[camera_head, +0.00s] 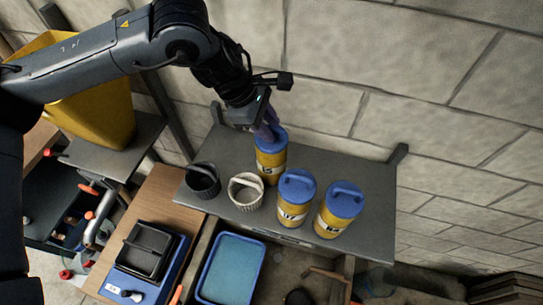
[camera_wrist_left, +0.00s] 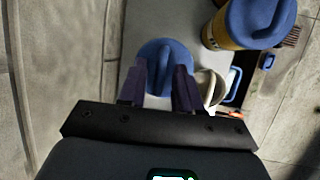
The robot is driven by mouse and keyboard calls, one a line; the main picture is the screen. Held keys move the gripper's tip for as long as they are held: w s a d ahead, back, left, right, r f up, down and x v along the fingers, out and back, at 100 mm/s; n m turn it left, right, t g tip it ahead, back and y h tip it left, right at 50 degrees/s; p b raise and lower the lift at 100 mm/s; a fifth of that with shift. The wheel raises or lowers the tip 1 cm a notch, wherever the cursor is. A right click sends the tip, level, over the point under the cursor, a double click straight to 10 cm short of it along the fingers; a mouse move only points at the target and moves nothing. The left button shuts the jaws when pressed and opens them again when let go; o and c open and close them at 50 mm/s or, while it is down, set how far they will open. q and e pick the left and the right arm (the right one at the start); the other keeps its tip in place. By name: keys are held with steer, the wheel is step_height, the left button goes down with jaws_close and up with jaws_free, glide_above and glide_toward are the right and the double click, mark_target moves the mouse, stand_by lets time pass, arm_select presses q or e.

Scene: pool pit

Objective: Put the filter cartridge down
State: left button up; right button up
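The likely filter cartridge (camera_head: 271,162) is a yellow canister with a pale label and a blue handled lid. It stands upright, apparently on the grey bench, at the back of the canister group. My left gripper (camera_head: 268,130) is directly over its lid, pointing down. In the left wrist view the dark purple fingers (camera_wrist_left: 159,85) are apart, with the blue lid (camera_wrist_left: 163,52) showing between and beyond them. Whether they touch the handle is hidden. My right gripper is in neither view.
Two similar canisters (camera_head: 296,200) (camera_head: 339,210) stand in front and right on the grey bench (camera_head: 374,225). A dark cup (camera_head: 203,181) and a whitish ribbed cup (camera_head: 246,191) stand left. A stone wall (camera_head: 400,70) rises behind. The bench's right end is clear.

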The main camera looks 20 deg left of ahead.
arm_select(q)
jaws_close()
steer(key=shift+r, duration=0.1)
stand_by(1.1)
